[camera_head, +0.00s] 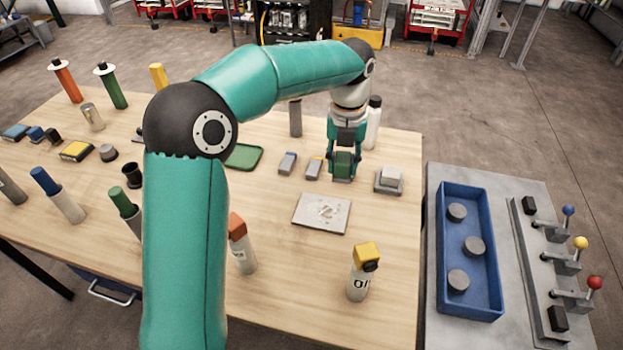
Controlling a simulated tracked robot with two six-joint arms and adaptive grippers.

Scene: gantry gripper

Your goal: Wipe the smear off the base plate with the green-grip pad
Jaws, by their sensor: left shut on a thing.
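My left gripper (345,148) points down and is shut on the green-grip pad (343,165), a green block with a thin grey underside. The pad is beyond the base plate and slightly to its right. I cannot tell whether the pad touches the table. The base plate (307,221) is a flat light grey plate lying on the table. A patchy dark smear (325,210) shows on its middle. The plate is uncovered. My right gripper is not in view.
A yellow-capped bottle (362,275) and an orange-capped bottle (242,250) stand in front of the plate.

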